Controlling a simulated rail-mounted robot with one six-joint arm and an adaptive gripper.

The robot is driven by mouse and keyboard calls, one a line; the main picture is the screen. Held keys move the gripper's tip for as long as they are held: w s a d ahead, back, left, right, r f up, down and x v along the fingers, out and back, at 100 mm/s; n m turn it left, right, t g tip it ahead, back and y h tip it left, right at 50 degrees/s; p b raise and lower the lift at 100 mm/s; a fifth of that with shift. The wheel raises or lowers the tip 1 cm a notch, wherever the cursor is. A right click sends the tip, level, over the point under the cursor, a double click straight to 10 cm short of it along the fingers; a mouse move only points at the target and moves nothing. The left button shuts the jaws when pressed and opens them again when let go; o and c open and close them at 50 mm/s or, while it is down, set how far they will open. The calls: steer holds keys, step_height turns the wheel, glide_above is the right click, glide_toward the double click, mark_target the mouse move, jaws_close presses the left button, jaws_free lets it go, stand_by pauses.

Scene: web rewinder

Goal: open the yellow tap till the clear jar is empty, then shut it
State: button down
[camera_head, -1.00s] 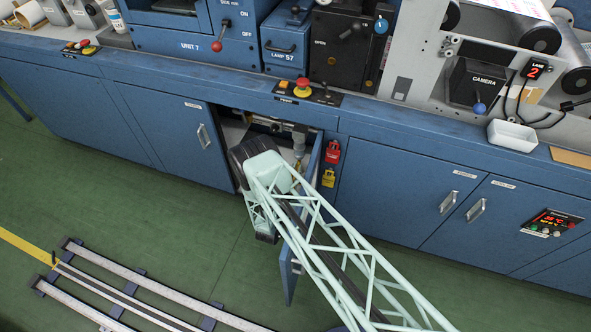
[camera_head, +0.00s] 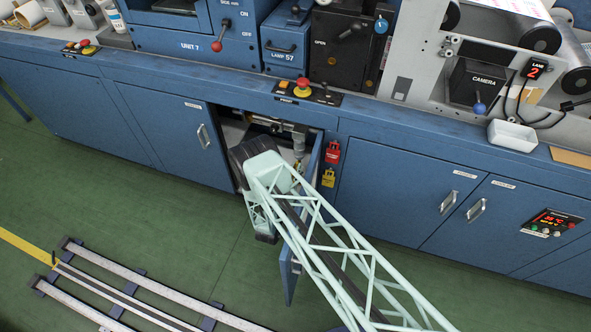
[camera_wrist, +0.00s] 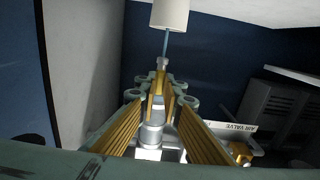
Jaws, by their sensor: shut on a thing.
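In the wrist view my gripper (camera_wrist: 163,88) has its ribbed yellow fingers brought together at the tips. They are shut on a small yellowish part, which looks like the yellow tap, mostly hidden between the fingertips. A thin blue-grey stem runs up from there to a pale cylinder (camera_wrist: 170,14) at the top edge. I cannot tell whether this cylinder is the clear jar, and no liquid level shows. In the head view my arm reaches into the open cabinet and hides the gripper. A greyish upright cylinder (camera_head: 299,146) shows inside, right of my wrist.
A plate marked AIR VALVE (camera_wrist: 236,127) and another yellow part (camera_wrist: 240,151) are at right in the wrist view. The open cabinet door (camera_head: 291,262) stands close to my arm. Rails (camera_head: 145,292) lie on the floor.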

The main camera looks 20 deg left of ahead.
steer(key=c, duration=2.8)
jaws_free()
steer(key=shift+s, duration=0.15)
steer(key=shift+s, duration=5.85)
steer(key=shift+a+r, duration=0.1)
